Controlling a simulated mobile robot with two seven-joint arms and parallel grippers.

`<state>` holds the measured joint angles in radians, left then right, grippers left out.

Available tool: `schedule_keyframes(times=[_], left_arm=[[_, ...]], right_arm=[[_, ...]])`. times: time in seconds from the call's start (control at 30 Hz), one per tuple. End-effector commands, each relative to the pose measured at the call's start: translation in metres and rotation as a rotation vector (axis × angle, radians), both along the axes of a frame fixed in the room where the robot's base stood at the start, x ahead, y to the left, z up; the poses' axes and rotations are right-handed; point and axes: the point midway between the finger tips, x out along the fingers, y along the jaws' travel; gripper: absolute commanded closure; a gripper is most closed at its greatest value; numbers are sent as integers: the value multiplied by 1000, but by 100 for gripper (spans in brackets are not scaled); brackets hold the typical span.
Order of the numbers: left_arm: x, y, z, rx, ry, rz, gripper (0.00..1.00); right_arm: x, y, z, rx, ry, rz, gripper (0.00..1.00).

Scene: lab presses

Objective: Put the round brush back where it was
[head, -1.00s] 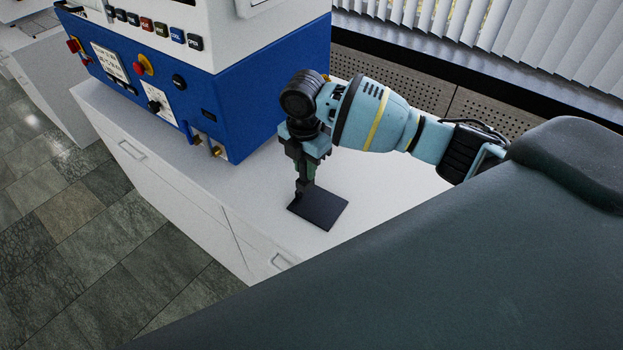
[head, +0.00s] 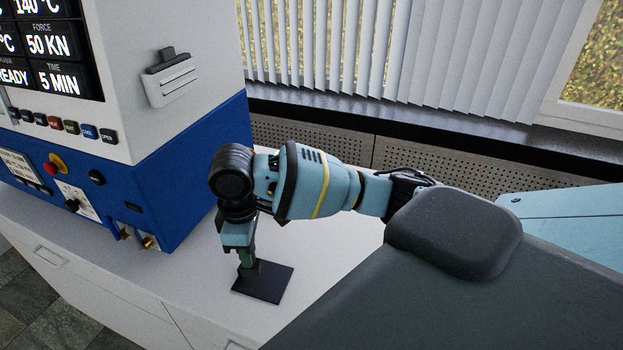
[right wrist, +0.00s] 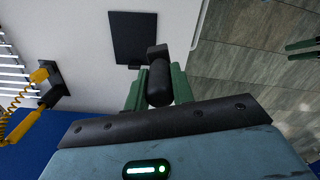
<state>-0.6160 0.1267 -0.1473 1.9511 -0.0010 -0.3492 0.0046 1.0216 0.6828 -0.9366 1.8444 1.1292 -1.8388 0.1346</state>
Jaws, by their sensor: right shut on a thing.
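I take this dark piece (right wrist: 158,84) for the round brush; no bristles can be made out. The pad (right wrist: 133,38) lies just beyond it, and I cannot tell whether they touch. Two parallel green bars (right wrist: 303,47) at the right edge look like my left gripper's fingers, apart and empty.
A blue and white press (head: 180,160) with buttons and displays stands on the counter (head: 190,268) left of my right gripper. A yellow tool with a coiled cord (right wrist: 38,78) shows in the right wrist view. Window blinds (head: 390,50) are behind.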

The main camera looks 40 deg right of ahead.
Motion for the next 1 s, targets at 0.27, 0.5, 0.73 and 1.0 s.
schedule_keyframes(times=[0.27, 0.5, 0.73, 1.0], left_arm=[[0, 0, 0, 0, -1, 0, 64], [0, 0, 0, 0, 0, 0, 64], [0, 0, 0, 0, 0, 0, 64], [0, 0, 0, 1, 0, -1, 64]], right_arm=[[-25, 2, 16, -6, 2, -423, 99], [-41, 2, 24, -13, 2, -700, 99], [-47, 2, 27, -17, 2, -800, 99], [-47, 2, 27, -16, 1, -803, 99]])
